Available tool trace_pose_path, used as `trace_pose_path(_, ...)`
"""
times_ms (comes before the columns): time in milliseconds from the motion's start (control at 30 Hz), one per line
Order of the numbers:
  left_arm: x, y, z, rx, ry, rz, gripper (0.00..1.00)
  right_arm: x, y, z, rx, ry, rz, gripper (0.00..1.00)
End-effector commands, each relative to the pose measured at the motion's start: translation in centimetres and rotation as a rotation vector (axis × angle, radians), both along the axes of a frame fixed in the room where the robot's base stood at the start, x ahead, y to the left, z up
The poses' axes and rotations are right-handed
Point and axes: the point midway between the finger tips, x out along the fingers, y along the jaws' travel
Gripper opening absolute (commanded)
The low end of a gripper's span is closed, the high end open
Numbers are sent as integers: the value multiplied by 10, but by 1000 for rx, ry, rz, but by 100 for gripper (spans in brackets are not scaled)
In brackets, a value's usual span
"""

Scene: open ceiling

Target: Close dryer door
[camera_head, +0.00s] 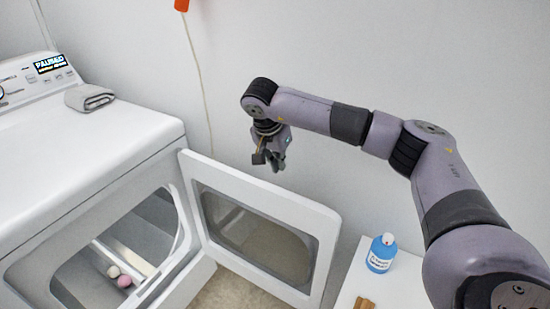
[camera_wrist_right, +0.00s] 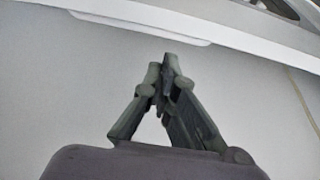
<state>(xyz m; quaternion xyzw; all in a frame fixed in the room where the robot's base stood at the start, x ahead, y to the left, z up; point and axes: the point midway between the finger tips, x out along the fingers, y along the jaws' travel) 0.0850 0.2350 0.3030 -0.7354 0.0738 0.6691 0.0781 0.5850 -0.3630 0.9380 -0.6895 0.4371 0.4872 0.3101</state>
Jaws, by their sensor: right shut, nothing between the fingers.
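The white dryer (camera_head: 95,165) stands at the left in the head view, its front opening showing. Its door (camera_head: 262,232) is swung wide open to the right of the opening, with a grey window panel. My right gripper (camera_head: 272,163) hangs beyond the door's top edge, near the wall, and looks apart from the door. Its fingers are shut and empty; they also show in the right wrist view (camera_wrist_right: 168,75). A white edge, which may be the door (camera_wrist_right: 190,27), crosses the top of that view. My left gripper is not in view.
A grey folded cloth (camera_head: 89,97) lies on the dryer top. Pale and pink balls (camera_head: 124,281) sit inside the drum. A blue bottle (camera_head: 381,252) stands on a white surface (camera_head: 347,287) right of the door. A cord (camera_head: 200,85) hangs along the wall.

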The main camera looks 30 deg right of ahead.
Motion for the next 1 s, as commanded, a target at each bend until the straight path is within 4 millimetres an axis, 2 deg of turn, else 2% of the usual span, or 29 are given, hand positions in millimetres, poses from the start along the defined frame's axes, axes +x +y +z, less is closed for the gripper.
trace_pose_path(200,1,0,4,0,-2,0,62,5,-12,-38,0,3,-1,0)
trace_pose_path(400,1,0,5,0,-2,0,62,8,-18,-58,1,1,0,0)
trace_pose_path(1000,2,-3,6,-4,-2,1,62,8,-19,-62,1,0,-18,0)
